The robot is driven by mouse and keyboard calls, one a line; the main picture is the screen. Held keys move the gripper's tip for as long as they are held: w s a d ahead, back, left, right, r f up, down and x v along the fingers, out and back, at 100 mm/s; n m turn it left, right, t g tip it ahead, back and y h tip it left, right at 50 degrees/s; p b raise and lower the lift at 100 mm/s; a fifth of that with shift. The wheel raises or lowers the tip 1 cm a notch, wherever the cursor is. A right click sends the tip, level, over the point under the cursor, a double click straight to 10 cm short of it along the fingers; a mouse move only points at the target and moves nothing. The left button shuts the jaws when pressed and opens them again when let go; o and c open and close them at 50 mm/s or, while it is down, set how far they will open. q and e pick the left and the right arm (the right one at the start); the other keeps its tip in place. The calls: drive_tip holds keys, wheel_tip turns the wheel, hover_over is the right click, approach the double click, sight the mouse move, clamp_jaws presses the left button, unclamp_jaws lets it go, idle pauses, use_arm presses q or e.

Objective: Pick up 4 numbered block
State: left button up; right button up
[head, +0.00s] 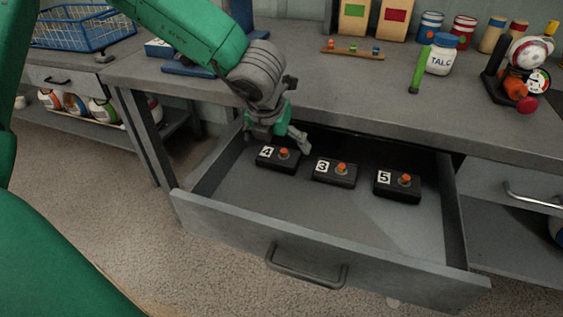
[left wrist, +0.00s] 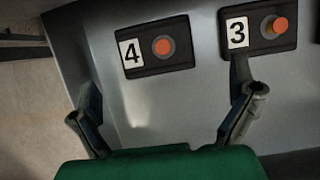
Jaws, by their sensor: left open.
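The block numbered 4 (head: 277,159) is black with an orange button and a white label. It lies at the left of three blocks inside the open drawer (head: 330,238). It also shows in the left wrist view (left wrist: 157,48), ahead of the fingers and left of centre. My left gripper (head: 277,135) is just above and behind this block, open and empty. In the left wrist view its two fingers (left wrist: 167,112) stand wide apart, with bare drawer floor between them. The right gripper is not in view.
The block numbered 3 (head: 334,172) lies close to the right of block 4, near my right-hand finger in the wrist view. The block numbered 5 (head: 397,185) is further right. Drawer walls surround them, and the tabletop (head: 350,95) overhangs behind. The drawer's front floor is clear.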

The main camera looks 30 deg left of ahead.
sight(278, 155)
use_arm(q)
drive_tip(key=shift+w+a+f, duration=0.2)
drive_tip(key=shift+f, duration=0.3)
drive_tip(key=shift+w+a+f, duration=0.15)
drive_tip(key=shift+f, duration=0.3)
drive_tip(key=b+x, duration=0.3)
drive_tip(key=x, duration=0.2)
drive_tip(key=shift+a+r, duration=0.1)
drive_tip(key=shift+r, duration=0.05)
drive_tip(key=c, duration=1.1)
